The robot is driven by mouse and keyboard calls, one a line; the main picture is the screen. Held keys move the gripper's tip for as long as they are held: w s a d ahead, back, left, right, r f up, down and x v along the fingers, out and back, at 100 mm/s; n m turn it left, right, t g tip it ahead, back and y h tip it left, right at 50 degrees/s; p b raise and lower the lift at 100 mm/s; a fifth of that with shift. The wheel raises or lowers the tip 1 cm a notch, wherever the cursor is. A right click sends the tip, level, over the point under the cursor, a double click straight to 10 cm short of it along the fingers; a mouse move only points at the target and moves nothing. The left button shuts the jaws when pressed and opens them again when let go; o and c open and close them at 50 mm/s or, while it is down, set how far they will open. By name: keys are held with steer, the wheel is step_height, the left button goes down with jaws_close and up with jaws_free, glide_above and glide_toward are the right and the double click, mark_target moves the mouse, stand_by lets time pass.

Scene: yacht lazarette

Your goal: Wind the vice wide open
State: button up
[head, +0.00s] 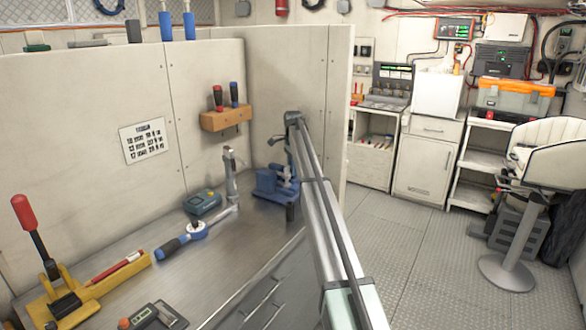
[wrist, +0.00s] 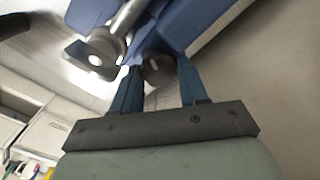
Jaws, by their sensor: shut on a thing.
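The blue vice (head: 266,186) stands at the far end of the metal bench, against the panel, partly behind my arm. Its blue body (wrist: 200,20) fills the top of the wrist view. My gripper (wrist: 157,78) has one blue finger on each side of a round grey end piece (wrist: 157,68) below the vice body, and is shut on it. A grey metal bar with a collar (wrist: 97,58) lies just left of the fingers. In the head view my arm hides the fingers and part of the vice. I cannot tell how far apart the vice jaws are.
A wooden rack (head: 226,118) holds two screwdrivers above. The floor (head: 390,250) to the right is clear.

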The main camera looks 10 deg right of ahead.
steer(key=shift+n, duration=1.7)
steer(key=o, duration=1.1)
steer(key=shift+c, duration=0.2)
step_height(320, 180, up, 14)
steer(key=shift+f, duration=0.1)
